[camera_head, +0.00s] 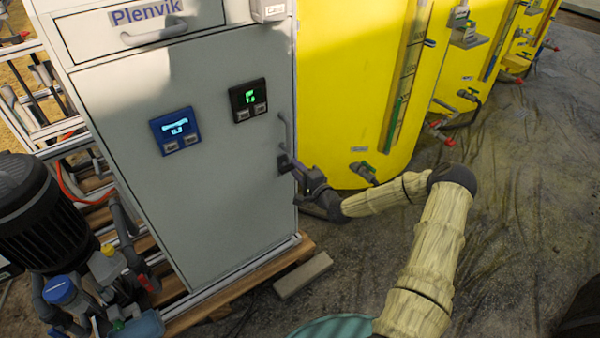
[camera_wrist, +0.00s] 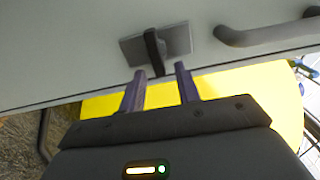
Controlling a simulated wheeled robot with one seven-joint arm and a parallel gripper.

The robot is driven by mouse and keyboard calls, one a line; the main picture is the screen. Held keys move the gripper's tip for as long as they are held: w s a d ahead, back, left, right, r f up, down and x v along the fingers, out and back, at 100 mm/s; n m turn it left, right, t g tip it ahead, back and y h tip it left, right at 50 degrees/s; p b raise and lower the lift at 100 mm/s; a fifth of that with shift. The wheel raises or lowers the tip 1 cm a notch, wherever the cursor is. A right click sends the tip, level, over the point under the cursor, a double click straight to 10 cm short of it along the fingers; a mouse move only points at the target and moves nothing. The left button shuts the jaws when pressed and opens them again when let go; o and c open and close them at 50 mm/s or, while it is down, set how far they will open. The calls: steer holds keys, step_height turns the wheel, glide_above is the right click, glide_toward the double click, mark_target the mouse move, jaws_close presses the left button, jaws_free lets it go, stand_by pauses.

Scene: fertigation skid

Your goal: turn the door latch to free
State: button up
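The door latch (camera_wrist: 156,48) is a dark lever on a grey plate on the cabinet door. In the wrist view the lever stands across the plate and its lower end hangs toward my gripper. My gripper (camera_wrist: 160,70) is open, its two fingers apart, with the lever's lower end in line with the gap between the fingertips. I cannot tell whether the fingers touch it. In the head view my gripper (camera_head: 290,166) is at the right edge of the grey cabinet door (camera_head: 215,190), and it largely hides the latch.
A curved door handle (camera_wrist: 265,32) is beside the latch; it also shows in the head view (camera_head: 284,130). Yellow tanks (camera_head: 345,80) stand to the right of the cabinet. A blue display (camera_head: 175,131) and a black display (camera_head: 248,100) are on the door. A grey block (camera_head: 303,275) lies on the floor.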

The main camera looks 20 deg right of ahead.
steer(key=p+v, duration=0.2)
steer(key=v, duration=1.5)
steer(key=shift+s+p, duration=0.15)
steer(key=shift+p, duration=0.15)
steer(key=shift+d, duration=0.1)
steer(key=s+a+f+n+g, duration=0.1)
steer(key=a+f+n+g, duration=0.25)
steer(key=n+g, duration=0.3)
steer(key=s+a+r+n+g+h, duration=0.3)
steer(key=s+r+n+g, duration=0.1)
steer(key=s+r, duration=0.5)
steer(key=s+a+r+n+g+h, duration=0.35)
steer(key=s+r, duration=0.25)
steer(key=r, duration=0.4)
steer(key=w+r+p+v, duration=0.1)
steer(key=w+p+v, duration=0.2)
steer(key=p+v, duration=1.2)
steer(key=w+p+v, duration=0.4)
steer(key=p+v, duration=1.1)
steer(key=shift+d+r, duration=0.35)
steer(key=shift+d, duration=0.2)
